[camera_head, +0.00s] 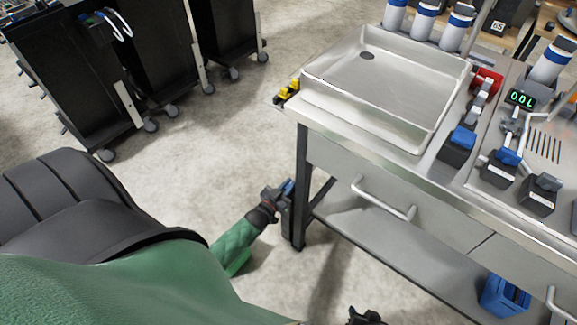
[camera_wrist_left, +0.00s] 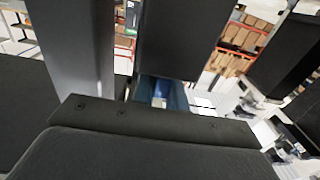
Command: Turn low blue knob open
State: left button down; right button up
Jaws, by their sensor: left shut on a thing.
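The low blue knob (camera_head: 288,186) is beside the table's left front leg, well below the tabletop. My left gripper (camera_head: 280,194) reaches it from the lower left and is shut on it, hiding much of it. In the left wrist view, a strip of the blue knob (camera_wrist_left: 172,94) shows between the dark fingers of my left gripper (camera_wrist_left: 150,85). How far the knob is turned cannot be told. Part of my right gripper (camera_head: 365,317) shows at the bottom edge, and its fingers cannot be made out.
The steel table (camera_head: 350,142) holds a sink basin (camera_head: 395,85), with blue-handled dispensers (camera_head: 458,146) to its right. A yellow fitting (camera_head: 287,93) is at the table's left edge. A blue container (camera_head: 503,296) is on the lower shelf. Black carts (camera_head: 135,65) stand behind, with clear floor between.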

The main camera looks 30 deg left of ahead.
aim_at(285, 189)
pick_arm(q)
jog(key=c, duration=1.4)
grip_release()
jog(key=shift+c, duration=0.2)
